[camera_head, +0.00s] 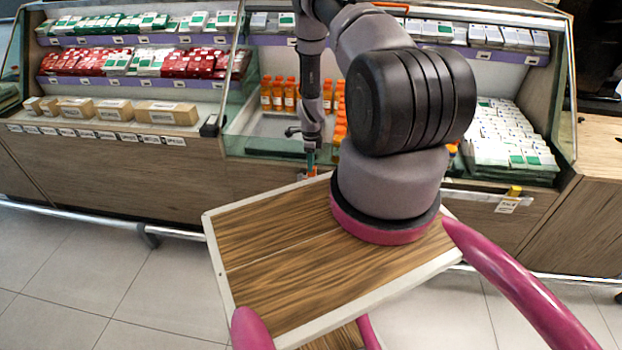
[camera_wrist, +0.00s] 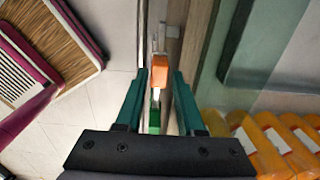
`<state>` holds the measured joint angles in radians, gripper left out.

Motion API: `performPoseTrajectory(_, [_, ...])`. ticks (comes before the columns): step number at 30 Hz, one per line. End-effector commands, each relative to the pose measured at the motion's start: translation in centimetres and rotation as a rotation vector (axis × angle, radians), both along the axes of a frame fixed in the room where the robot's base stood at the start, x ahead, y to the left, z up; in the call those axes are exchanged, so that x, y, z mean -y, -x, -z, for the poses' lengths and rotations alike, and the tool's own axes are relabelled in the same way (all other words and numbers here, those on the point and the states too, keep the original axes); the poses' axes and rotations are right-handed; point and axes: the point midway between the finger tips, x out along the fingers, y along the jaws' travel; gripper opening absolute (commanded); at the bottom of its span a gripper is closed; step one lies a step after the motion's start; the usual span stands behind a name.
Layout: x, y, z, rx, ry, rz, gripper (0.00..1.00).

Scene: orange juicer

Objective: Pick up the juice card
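The juice card, as far as I can tell, is the small orange piece (camera_wrist: 161,71) with white and green parts below it in the wrist view. It stands at the front edge of the juice display. My gripper (camera_wrist: 160,76) has its teal fingers apart, one on each side of the orange piece. A gap shows on the left; on the right I cannot tell whether the finger touches. In the head view my gripper (camera_head: 311,160) points down at the counter edge, with a bit of orange (camera_head: 312,172) by its tip.
Orange juice bottles (camera_head: 279,92) stand behind the glass; several also show at the lower right of the wrist view (camera_wrist: 265,140). A yellow-and-white tag (camera_head: 509,200) hangs on the counter front at right. Brown boxes (camera_head: 167,113) sit at left. The tiled floor (camera_head: 80,280) is clear.

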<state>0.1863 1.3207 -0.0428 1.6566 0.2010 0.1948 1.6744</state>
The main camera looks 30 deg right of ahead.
Motion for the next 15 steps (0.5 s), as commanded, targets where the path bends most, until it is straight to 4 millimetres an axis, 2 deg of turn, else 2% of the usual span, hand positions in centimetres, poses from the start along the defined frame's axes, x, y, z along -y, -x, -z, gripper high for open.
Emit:
performPoseTrajectory(3, [0.1,0.3,2.1,-0.002,-0.001,0.0,0.38])
performPoseTrajectory(6, [0.1,0.2,3.3,-0.001,0.0,-0.002,0.38])
performPoseTrajectory(15, [0.1,0.2,3.8,0.0,0.0,-0.001,0.38])
